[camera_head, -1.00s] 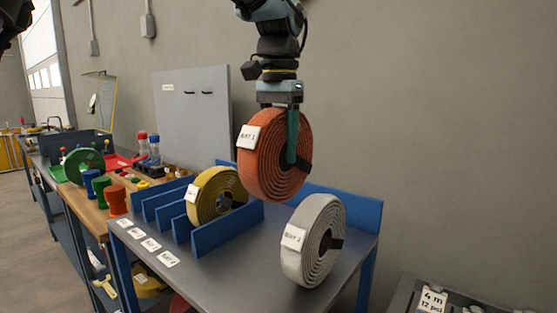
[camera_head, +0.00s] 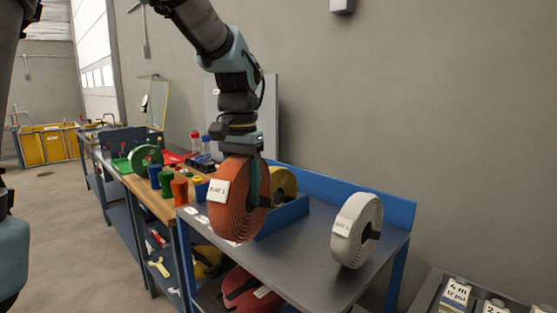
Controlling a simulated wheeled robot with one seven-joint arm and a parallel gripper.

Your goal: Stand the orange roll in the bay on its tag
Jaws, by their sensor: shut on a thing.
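My gripper (camera_head: 257,186) is shut on the orange roll (camera_head: 232,222), a coiled hose standing upright on its edge in the grip. Its white tag (camera_head: 218,191) seems to read BAY 1. The roll hangs in front of the rack of blue dividers (camera_head: 284,218) on the grey table (camera_head: 300,262); I cannot tell its exact height above the table. The roll hides most of the bays. White bay labels (camera_head: 203,222) show in part at the table's left edge, too small to read.
A yellow roll (camera_head: 285,181) stands in the rack, partly hidden behind the orange one. A white roll (camera_head: 351,229) stands on the table at right. A blue back rail (camera_head: 340,188) runs along the wall side. A red roll (camera_head: 246,290) lies on the lower shelf.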

